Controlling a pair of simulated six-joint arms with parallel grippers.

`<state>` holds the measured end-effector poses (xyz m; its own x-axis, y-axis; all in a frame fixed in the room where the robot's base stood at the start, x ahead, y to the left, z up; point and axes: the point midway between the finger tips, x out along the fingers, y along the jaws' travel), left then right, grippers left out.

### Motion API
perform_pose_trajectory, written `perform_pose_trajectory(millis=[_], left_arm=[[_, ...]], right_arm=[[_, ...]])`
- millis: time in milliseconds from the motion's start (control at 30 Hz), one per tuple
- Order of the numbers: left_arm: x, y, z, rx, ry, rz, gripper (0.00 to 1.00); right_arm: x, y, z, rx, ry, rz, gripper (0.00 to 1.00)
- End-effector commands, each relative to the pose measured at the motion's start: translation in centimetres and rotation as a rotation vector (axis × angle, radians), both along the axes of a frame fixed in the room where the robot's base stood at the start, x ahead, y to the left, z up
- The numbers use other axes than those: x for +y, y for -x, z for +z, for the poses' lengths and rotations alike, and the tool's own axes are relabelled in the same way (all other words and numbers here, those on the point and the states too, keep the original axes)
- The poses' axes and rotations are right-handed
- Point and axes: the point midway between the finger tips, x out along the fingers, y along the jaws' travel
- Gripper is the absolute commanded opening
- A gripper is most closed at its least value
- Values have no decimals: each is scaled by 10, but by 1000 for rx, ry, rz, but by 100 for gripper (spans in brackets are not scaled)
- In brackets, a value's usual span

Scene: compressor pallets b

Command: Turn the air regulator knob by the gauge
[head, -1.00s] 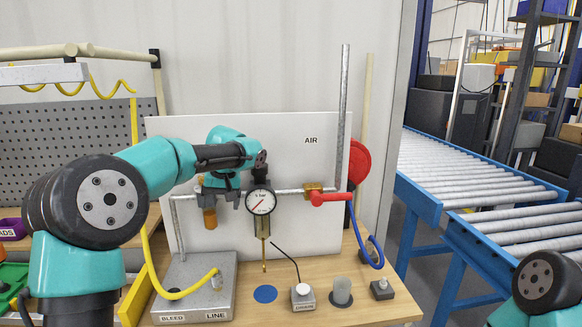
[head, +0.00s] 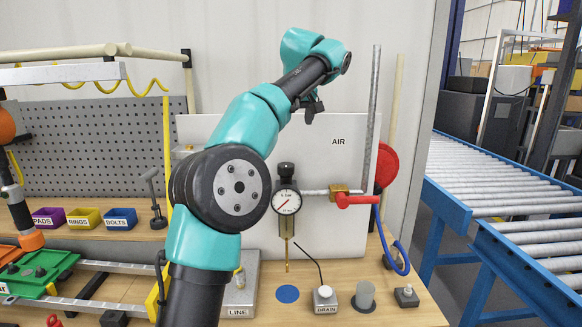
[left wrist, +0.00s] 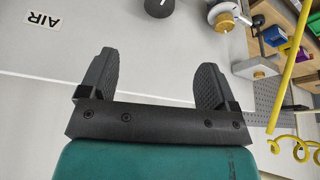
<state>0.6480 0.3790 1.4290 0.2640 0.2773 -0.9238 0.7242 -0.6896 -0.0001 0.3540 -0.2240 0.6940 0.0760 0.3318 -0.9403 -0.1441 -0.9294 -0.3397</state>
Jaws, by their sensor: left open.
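The air regulator knob (head: 286,169) is a black cap just above the round white gauge (head: 287,201) on the white AIR panel (head: 330,225). My left gripper (head: 313,107) is raised above and a little right of the knob, in front of the panel's upper part, clear of the knob. In the left wrist view the gripper (left wrist: 153,82) is open, with nothing between its two black fingers. A dark round cap (left wrist: 158,7), which looks like the knob, shows at the top edge beyond the fingers. My right gripper is not in view.
A red-handled valve (head: 357,200) sits right of the gauge on the pipe. My left forearm hides the panel's left part. The DRAIN button box (head: 325,299) and a blue disc (head: 287,294) are on the bench below. Labelled bins (head: 84,218) stand at left.

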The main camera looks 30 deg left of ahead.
Motion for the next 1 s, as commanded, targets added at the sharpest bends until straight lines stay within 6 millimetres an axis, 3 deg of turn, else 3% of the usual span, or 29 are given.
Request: perform_pose_trajectory(millis=[267, 467, 1000], left_arm=[[2, -2, -7, 0, 0, -1, 83], [8, -7, -25, 2, 0, -1, 83], [33, -30, -108, 3, 0, 0, 83]], right_arm=[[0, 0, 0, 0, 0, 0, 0], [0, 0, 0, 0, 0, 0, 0], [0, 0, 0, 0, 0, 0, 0]])
